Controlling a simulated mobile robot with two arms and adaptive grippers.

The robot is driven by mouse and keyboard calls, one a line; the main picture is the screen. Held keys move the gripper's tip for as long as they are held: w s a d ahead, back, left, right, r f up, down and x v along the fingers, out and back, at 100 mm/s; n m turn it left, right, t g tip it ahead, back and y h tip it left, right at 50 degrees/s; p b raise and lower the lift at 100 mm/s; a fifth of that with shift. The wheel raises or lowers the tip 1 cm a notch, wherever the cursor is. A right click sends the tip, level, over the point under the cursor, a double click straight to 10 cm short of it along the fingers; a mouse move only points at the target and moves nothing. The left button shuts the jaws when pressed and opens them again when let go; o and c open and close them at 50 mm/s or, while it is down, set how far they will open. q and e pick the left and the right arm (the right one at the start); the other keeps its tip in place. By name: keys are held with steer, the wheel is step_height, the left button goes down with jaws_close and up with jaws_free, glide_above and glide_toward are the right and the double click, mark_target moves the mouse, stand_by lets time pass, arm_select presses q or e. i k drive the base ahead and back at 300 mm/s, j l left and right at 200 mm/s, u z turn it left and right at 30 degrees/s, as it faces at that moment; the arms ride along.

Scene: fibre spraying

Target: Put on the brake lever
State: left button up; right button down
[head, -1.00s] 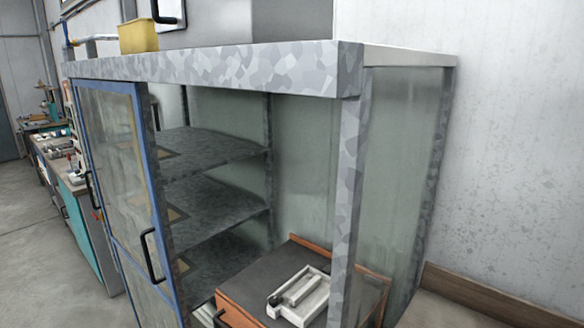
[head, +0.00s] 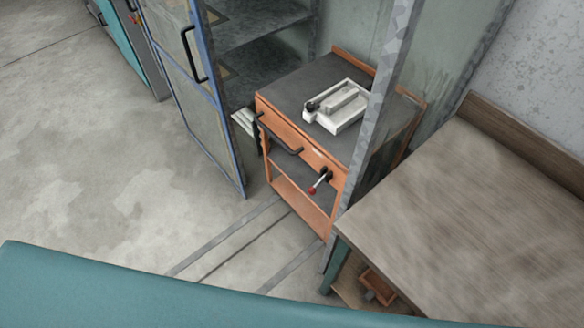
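The brake lever (head: 320,182) shows in the head view on the front of an orange cart (head: 318,215). It is a short rod with a red knob at its lower left end and a dark pivot at its upper right. The cart has a dark top and a black handle bar (head: 279,136) on its front edge. It stands inside the frame of a grey cabinet. Neither of my grippers is in view, and nothing touches the lever.
A white tray-like part (head: 339,107) lies on the cart top. The cabinet's blue-framed glass door (head: 207,130) is left of the cart, and a post (head: 376,110) stands right. A wooden table (head: 470,215) is at the right. Floor rails (head: 232,243) run from the cart. Open floor lies left.

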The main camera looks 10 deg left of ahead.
mark_target(312, 191)
steer(key=k+j+z, duration=0.15)
steer(key=j+z, duration=0.2)
steer(key=k+j+z, duration=0.2)
steer(key=j+z, duration=0.15)
steer(key=j, duration=0.1)
